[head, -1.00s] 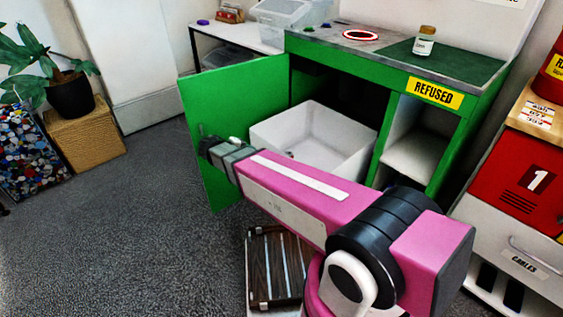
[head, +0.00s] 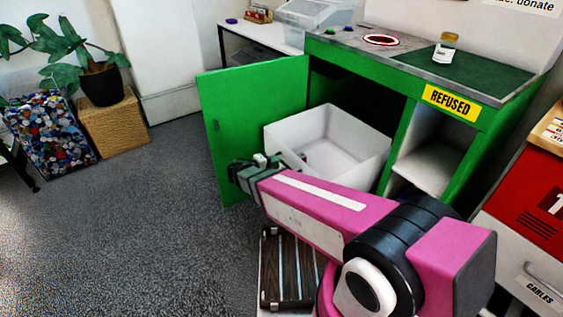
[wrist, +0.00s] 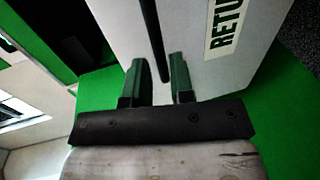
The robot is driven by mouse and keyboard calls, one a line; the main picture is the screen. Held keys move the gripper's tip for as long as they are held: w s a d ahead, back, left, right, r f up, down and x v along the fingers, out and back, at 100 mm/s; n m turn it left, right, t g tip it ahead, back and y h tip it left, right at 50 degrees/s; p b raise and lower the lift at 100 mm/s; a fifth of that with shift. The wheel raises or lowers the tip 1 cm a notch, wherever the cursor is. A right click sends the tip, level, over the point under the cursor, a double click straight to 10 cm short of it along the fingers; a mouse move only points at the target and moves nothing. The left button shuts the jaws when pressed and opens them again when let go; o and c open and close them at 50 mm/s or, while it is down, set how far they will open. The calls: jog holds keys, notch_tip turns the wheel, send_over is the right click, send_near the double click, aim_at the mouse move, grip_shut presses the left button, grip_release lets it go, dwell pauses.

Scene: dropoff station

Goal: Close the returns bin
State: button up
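The returns bin (head: 285,142) is an open white box. It sticks partly out of the green cabinet's left compartment, beside the open green door (head: 255,100). In the wrist view, its white front (wrist: 192,35) carries a label (wrist: 232,22) reading "RETU", cut off by the frame edge. My gripper (head: 258,168) is at the bin's front, near the door. In the wrist view its two green fingers (wrist: 159,65) are apart. A dark bar (wrist: 151,35) on the bin lies ahead, in line with the gap between them. Whether the fingers touch it I cannot tell.
The cabinet's worktop (head: 470,72) holds a small jar (head: 445,48). A "REFUSED" label (head: 450,103) marks the open right compartment. A red and white cabinet (head: 520,190) stands at the right. A plant (head: 100,82) stands on a woven box (head: 112,122) at the left.

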jog(key=shift+x, duration=1.8)
grip_shut()
jog(key=r+x, duration=0.3)
jog(key=x, duration=1.4)
jog(key=d+r+x, duration=0.1)
jog(key=r+x, duration=0.2)
jog(key=x, duration=1.4)
jog(key=shift+w+r, duration=0.3)
jog(key=shift+r, duration=0.1)
jog(key=shift+d, duration=0.1)
